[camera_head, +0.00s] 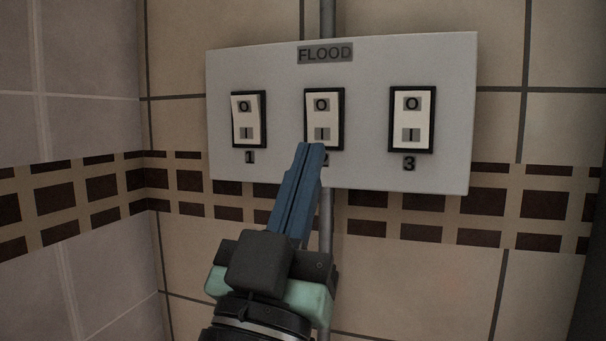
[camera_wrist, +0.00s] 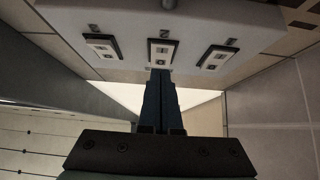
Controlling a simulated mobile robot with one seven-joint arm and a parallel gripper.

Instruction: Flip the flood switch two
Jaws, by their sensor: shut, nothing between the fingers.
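A pale panel (camera_head: 370,60) labelled FLOOD is on the tiled wall and bears three rocker switches in black frames. Flood switch two (camera_head: 322,107) is the middle one, marked O above and I below; it also shows in the wrist view (camera_wrist: 161,53). Switch one (camera_head: 247,119) is to its left and switch three (camera_head: 411,118) to its right. My gripper (camera_head: 311,148) is shut and empty. Its blue fingertips are at the lower edge of switch two and partly hide the number below it. I cannot tell whether they touch the switch.
A vertical pipe (camera_head: 326,215) runs behind the panel. The side wall (camera_head: 75,150) meets the panel's wall in a corner at the left. The space in front of switches one and three is clear.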

